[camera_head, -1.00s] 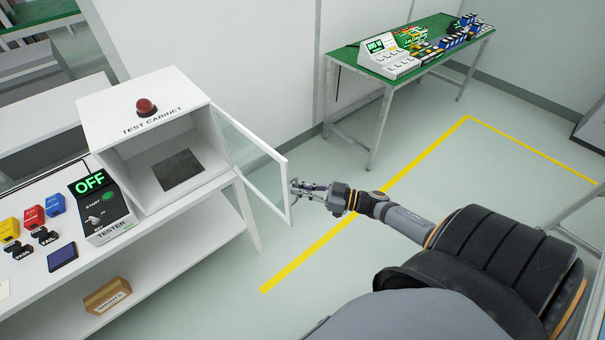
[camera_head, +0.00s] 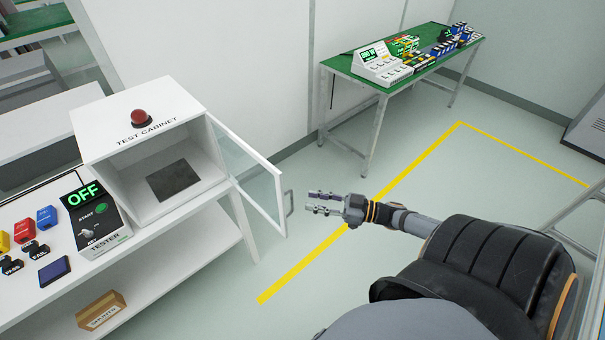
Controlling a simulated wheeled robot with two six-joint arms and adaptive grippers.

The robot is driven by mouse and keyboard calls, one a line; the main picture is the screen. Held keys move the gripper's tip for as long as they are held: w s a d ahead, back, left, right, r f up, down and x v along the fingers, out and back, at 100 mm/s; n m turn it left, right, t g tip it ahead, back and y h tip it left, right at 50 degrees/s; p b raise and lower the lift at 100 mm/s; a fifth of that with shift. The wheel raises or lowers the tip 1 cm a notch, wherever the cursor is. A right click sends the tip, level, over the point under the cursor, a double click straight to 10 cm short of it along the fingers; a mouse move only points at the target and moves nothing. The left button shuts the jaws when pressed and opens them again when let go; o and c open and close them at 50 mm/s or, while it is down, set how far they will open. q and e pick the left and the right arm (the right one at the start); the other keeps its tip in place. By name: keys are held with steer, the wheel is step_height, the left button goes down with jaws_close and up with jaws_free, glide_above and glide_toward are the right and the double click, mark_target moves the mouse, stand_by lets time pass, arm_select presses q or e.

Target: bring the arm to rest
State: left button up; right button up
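My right arm reaches in from the right over the floor. Its gripper (camera_head: 318,203) points left, with two fingers apart and nothing seen between them. It is just to the right of the open glass door's handle (camera_head: 289,203), with a small gap between them. The door (camera_head: 255,180) belongs to the white test cabinet (camera_head: 140,105) and stands swung open. Inside the cabinet is a dark plate (camera_head: 173,181). My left gripper is not in view.
The tester (camera_head: 95,220) reads OFF beside the cabinet on the white bench. A dark blue panel (camera_head: 54,270) lies in front. A brown box (camera_head: 101,310) sits on the lower shelf. A green table (camera_head: 350,68) stands at the back. The floor around my arm is clear.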

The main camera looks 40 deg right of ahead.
steer(key=shift+s+d, duration=0.35)
steer(key=shift+s, duration=0.1)
steer(key=s+d+f+m+g+h, duration=0.1)
steer(key=s+d+f+m+h, duration=0.2)
steer(key=f, duration=0.6)
steer(key=s+d+f+m+g+h, duration=0.1)
steer(key=d+f+m+h, duration=0.1)
steer(key=d+f+h, duration=0.45)
steer(key=s+d+f+m+h, duration=0.1)
steer(key=s+f+m+h, duration=0.15)
steer(key=f, duration=0.75)
steer(key=s+a+f+g+h, duration=0.1)
steer(key=s+a+f+g, duration=0.35)
steer(key=s+f, duration=0.65)
steer(key=s+a+f+g+b, duration=0.1)
steer(key=s+a+f+g, duration=0.5)
steer(key=s+a+f, duration=0.3)
steer(key=s+a, duration=0.3)
steer(key=s, duration=0.1)
steer(key=shift+s+a+f+y, duration=0.3)
steer(key=shift+f+y, duration=0.05)
steer(key=shift+y, duration=0.05)
